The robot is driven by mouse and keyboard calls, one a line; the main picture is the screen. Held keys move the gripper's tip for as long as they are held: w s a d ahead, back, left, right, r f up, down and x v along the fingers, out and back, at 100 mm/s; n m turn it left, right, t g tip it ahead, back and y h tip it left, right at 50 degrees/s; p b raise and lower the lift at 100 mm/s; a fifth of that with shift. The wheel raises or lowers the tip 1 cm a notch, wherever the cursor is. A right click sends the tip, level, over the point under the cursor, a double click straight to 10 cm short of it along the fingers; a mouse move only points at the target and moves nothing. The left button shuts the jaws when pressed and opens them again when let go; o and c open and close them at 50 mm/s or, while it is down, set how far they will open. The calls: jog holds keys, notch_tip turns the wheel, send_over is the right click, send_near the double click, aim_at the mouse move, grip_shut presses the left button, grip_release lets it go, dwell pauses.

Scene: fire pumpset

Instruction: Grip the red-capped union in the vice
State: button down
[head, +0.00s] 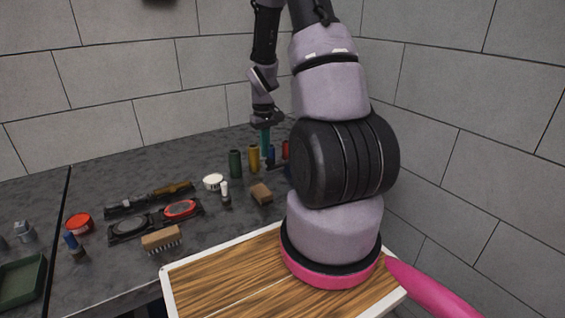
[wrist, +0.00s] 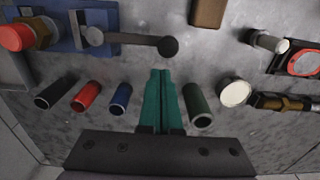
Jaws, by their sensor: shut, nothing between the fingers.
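The red-capped union (wrist: 40,33), a brass-coloured body with a red cap, is at the top left of the wrist view, at the blue vice (wrist: 68,38). I cannot tell whether the jaws touch it. The vice's dark lever (wrist: 135,40) with a round black knob reaches to the right. My gripper (wrist: 160,75) has green fingers that are together and empty, pointing at the bench just below the knob in the picture. In the head view my gripper (head: 265,145) is behind the row of tubes, and my arm hides the vice and union.
Coloured tubes stand close by: green (wrist: 199,106), blue (wrist: 120,99), red (wrist: 88,96) and black (wrist: 55,93). A yellow tube (head: 254,158), white lid (head: 213,181), brown block (head: 261,194) and brush (head: 162,238) are on the bench. A wooden-topped surface (head: 220,280) is in front.

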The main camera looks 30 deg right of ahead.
aim_at(269, 160)
jog(key=shift+f, duration=0.35)
jog(key=shift+f, duration=1.25)
jog(key=shift+f, duration=0.1)
jog(key=shift+s, duration=0.1)
dwell(0.4)
jog(key=shift+s+a, duration=0.2)
jog(key=shift+s, duration=0.8)
jog(key=shift+s, duration=0.6)
jog(key=shift+w, duration=0.3)
